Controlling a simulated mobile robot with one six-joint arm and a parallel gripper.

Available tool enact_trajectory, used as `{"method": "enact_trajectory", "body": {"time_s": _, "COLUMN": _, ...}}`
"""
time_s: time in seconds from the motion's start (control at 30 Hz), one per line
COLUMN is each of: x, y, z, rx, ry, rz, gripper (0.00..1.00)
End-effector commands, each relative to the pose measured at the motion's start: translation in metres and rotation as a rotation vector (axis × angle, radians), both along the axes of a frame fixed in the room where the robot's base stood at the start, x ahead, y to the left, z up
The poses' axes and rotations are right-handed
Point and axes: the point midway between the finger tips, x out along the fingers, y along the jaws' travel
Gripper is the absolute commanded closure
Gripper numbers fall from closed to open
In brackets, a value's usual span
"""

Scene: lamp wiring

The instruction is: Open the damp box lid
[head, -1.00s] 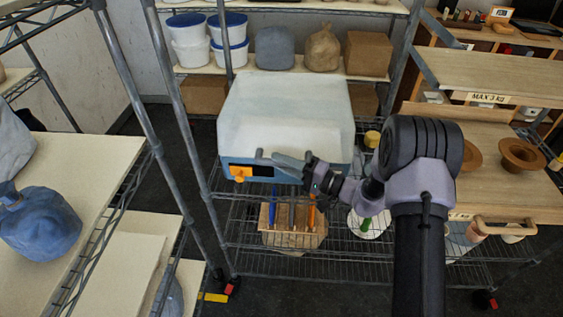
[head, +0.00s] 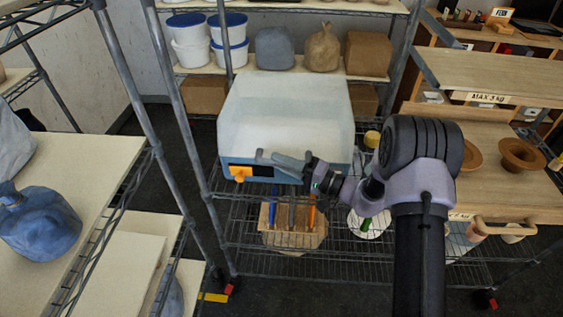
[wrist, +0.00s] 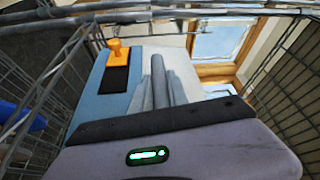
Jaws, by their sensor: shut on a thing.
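The damp box (head: 305,175) stands on the middle rack, with a blue front, a dark panel and an orange latch (head: 240,173). Its broad pale lid (head: 285,95) shows above the front. My gripper (head: 268,157) reaches in from the right and is shut at the lid's front edge, to the right of the latch. In the wrist view, my grey fingers (wrist: 162,85) lie close together beside the orange latch (wrist: 117,50) and dark panel. The exact spot they grip is hidden.
Wire rack posts (head: 185,110) stand left of the box. White tubs (head: 190,45), bags and a brown block (head: 368,53) sit on the shelf behind. A wooden tool holder (head: 292,222) is below. Wooden shelves (head: 500,75) are at right.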

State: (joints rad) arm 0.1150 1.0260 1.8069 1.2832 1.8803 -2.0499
Motion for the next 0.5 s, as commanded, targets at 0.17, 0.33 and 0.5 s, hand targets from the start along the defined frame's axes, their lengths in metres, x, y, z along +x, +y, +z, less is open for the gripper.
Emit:
{"method": "enact_trajectory", "body": {"time_s": 0.17, "x": 0.001, "y": 0.000, "z": 0.009, "rx": 0.000, "ry": 0.015, "rz": 0.000, "gripper": 1.00}}
{"method": "enact_trajectory", "body": {"time_s": 0.33, "x": 0.004, "y": 0.000, "z": 0.039, "rx": 0.003, "ry": 0.077, "rz": -0.002, "gripper": 1.00}}
{"method": "enact_trajectory", "body": {"time_s": 0.5, "x": 0.014, "y": -0.001, "z": 0.089, "rx": 0.007, "ry": 0.198, "rz": -0.001, "gripper": 1.00}}
